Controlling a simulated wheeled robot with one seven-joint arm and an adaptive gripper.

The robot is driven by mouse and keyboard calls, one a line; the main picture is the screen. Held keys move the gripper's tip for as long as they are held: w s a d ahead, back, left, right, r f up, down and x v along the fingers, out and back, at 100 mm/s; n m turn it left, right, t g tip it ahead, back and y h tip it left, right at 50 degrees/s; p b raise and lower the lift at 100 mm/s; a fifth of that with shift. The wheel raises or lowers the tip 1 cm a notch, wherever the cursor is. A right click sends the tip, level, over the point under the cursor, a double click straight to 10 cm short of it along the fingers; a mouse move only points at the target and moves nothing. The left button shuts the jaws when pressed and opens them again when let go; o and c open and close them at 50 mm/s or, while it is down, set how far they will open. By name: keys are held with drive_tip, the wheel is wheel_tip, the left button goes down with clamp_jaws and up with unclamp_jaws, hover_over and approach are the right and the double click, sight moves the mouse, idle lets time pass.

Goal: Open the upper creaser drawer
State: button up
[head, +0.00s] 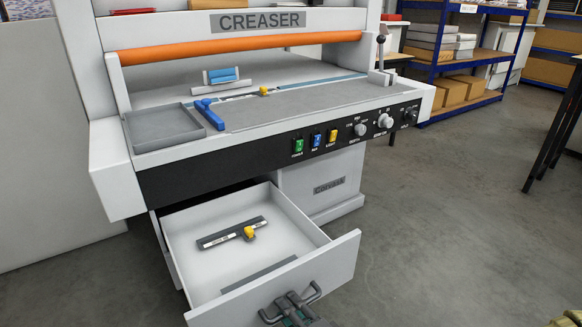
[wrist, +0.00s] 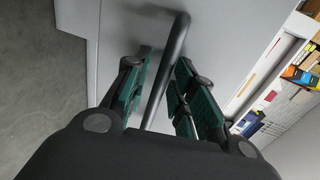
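The creaser drawer (head: 335,262) under the black control panel stands pulled well out, its inside showing. Its dark bar handle (head: 312,291) is on the front panel, at the bottom of the head view. My gripper (head: 296,320) is at this handle, mostly cut off by the lower edge. In the wrist view the handle bar (wrist: 173,52) passes between the two green-padded fingers of my gripper (wrist: 164,68). The fingers are apart, with gaps visible beside the bar, so I see no firm grip. Whether a finger touches it is unclear.
In the drawer lie a dark strip with a yellow knob (head: 248,232) and a grey strip (head: 259,273). The creaser (head: 292,108) carries a grey tray (head: 164,127) and a blue-handled tool (head: 209,114). Blue shelves (head: 470,52) stand behind.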

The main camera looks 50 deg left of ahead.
idle(0.3)
drive_tip(key=v, duration=1.2)
drive_tip(key=shift+f, duration=0.15)
idle(0.4)
drive_tip(key=s+d+f+g+h, duration=0.1)
drive_tip(key=d+f+h, duration=1)
drive_tip(key=d+f, duration=1.75)
drive_tip(key=d+f+n+g+h, duration=0.15)
drive_tip(key=d+h, duration=0.25)
drive_tip(key=d, duration=1.4)
wheel_tip(320, 180, up, 20)
drive_tip(key=p, duration=2.1)
drive_tip(key=shift+s+a+p, duration=0.3)
drive_tip(key=shift+s+p, duration=0.05)
drive_tip(key=shift+s, duration=0.1)
